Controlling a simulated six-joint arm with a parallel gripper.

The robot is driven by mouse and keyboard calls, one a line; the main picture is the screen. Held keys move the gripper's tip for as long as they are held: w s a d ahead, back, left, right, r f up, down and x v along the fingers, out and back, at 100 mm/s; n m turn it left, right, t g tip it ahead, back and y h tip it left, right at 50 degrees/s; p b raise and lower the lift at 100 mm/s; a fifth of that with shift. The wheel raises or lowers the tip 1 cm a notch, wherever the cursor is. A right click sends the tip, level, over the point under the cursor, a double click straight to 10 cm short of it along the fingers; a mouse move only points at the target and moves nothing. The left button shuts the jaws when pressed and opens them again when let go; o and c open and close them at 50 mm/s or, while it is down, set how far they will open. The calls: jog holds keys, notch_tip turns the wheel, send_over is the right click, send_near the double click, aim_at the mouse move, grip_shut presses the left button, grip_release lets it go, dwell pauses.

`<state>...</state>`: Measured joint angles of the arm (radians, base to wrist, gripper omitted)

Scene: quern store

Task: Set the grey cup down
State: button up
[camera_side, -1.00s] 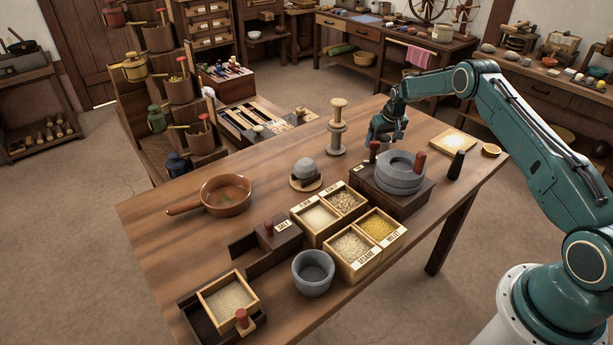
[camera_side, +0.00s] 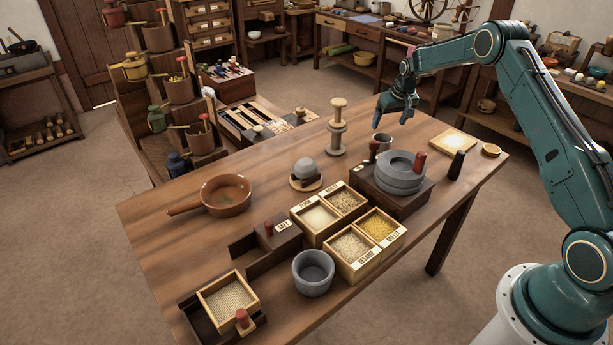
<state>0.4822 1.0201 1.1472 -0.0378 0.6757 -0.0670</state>
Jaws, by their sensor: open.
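A small grey cup (camera_side: 383,140) stands upright at the far side of the quern, partly hidden behind a peg and the stones. I cannot tell whether it rests on the table or on the quern's wooden base. My gripper (camera_side: 390,121) is open and empty, pointing down above the cup and clear of it. Its two fingers are spread apart.
The grey quern (camera_side: 400,178) with a red handle sits on a dark block. A dark peg (camera_side: 456,165) stands to its right. A wooden spool stand (camera_side: 337,128) is left of the cup. Grain boxes (camera_side: 351,252) and a large grey bowl (camera_side: 313,285) are nearer.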

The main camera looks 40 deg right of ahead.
jog(key=shift+v, duration=1.6)
jog(key=s+a+r+n, duration=0.1)
jog(key=s+a+r, duration=0.45)
jog(key=r, duration=0.25)
jog(key=s+a+r+t, duration=0.1)
jog(key=s+a+r, duration=0.3)
jog(key=a+r, duration=0.3)
jog(key=s+a+r+n, duration=0.1)
jog(key=s+a+r, duration=0.3)
jog(key=a+r, duration=0.3)
jog(key=s+a+n, duration=0.1)
jog(key=s+a, duration=0.4)
jog(key=s, duration=0.8)
jog(key=s+a+n+t+y, duration=0.1)
jog(key=s+a, duration=0.4)
jog(key=s, duration=0.9)
jog(key=shift+r, duration=0.45)
jog(key=shift+w+a, duration=0.1)
